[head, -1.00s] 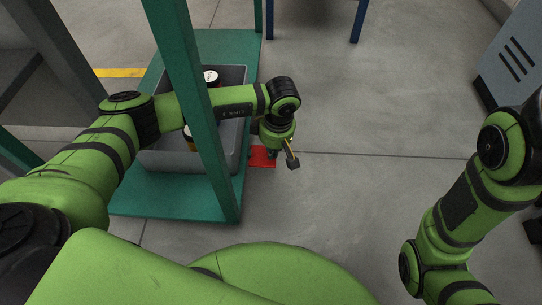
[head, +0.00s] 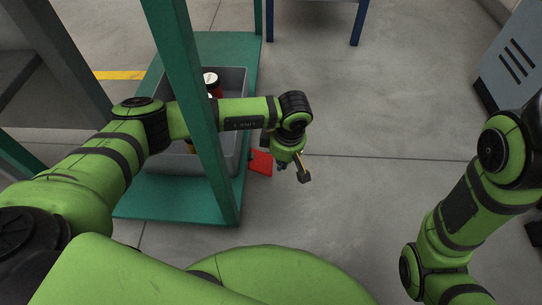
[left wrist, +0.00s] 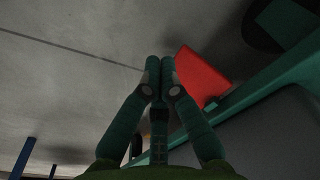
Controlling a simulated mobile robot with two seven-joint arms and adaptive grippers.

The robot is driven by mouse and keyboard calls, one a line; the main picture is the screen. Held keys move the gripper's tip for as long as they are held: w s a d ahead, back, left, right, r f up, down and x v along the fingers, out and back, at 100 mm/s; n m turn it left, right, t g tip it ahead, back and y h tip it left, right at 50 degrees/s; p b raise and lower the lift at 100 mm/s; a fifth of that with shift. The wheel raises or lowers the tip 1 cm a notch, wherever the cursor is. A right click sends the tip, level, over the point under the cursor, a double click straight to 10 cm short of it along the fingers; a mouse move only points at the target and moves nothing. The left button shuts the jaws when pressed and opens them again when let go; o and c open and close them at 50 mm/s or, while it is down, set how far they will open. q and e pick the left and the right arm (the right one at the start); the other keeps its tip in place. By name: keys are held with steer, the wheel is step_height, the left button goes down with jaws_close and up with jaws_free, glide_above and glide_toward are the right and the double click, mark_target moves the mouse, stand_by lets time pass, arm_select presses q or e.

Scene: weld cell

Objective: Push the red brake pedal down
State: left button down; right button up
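The red brake pedal (head: 261,163) sticks out from the right side of the green cart (head: 165,200), just above the floor in the head view. It looks tilted, with its outer edge lower in the picture. It also shows in the left wrist view (left wrist: 203,77), right of the fingertips. My left gripper (left wrist: 160,62) has its two fingers together with nothing between them. It is beside the pedal, on the side away from the cart; I cannot see it touch. My right gripper is out of the picture.
A green cart post (head: 190,100) stands in front of my left forearm. A grey bin (head: 237,75) with a few items sits on the cart. A blue-legged table (head: 357,22) is at the back and a grey cabinet (head: 515,60) at the right. The floor (head: 380,110) between is clear.

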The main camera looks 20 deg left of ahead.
arm_select(q)
step_height(320, 180, up, 12)
steer(key=d, duration=0.1)
steer(key=shift+s, duration=0.2)
stand_by(0.3)
stand_by(0.5)
